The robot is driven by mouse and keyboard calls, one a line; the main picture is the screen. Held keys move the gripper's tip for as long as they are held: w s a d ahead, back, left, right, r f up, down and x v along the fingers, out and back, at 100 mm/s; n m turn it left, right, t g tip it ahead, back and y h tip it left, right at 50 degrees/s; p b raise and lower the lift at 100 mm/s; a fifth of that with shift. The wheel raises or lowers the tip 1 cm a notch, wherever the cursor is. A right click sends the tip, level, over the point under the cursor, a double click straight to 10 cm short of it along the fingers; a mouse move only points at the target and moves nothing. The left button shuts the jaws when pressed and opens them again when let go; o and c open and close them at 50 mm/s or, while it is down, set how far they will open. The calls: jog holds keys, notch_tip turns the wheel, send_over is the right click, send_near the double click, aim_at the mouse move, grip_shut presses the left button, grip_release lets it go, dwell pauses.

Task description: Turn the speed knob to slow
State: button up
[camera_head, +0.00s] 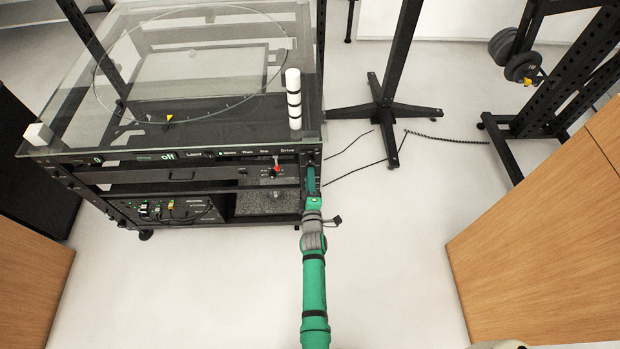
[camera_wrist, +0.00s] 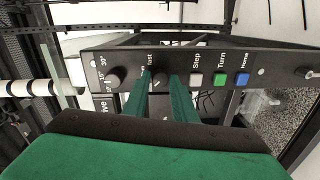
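The turntable's black control panel (camera_wrist: 215,62) fills the upper middle of the wrist view. A dark knob (camera_wrist: 160,78) with the label "fast" above it is the speed knob. My gripper (camera_wrist: 161,80) has its two green fingers reaching to the panel, one on each side of this knob. The fingers are apart; whether they touch the knob I cannot tell. The lower label is hidden by the fingers. In the head view my gripper (camera_head: 311,178) is at the front right corner of the turntable (camera_head: 60,150), and the knob is hidden there.
Left of the speed knob is another knob (camera_wrist: 117,77) with angle marks. To its right are the white Step (camera_wrist: 196,80), green Turn (camera_wrist: 219,79) and blue Home (camera_wrist: 241,79) buttons. A red switch (camera_head: 276,170) is on the turntable's front.

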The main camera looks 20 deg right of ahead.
jog(key=shift+o, duration=1.1)
jog(key=shift+s, duration=0.1)
jog(key=v, duration=1)
jog(key=shift+s, duration=0.25)
jog(key=shift+a, duration=0.1)
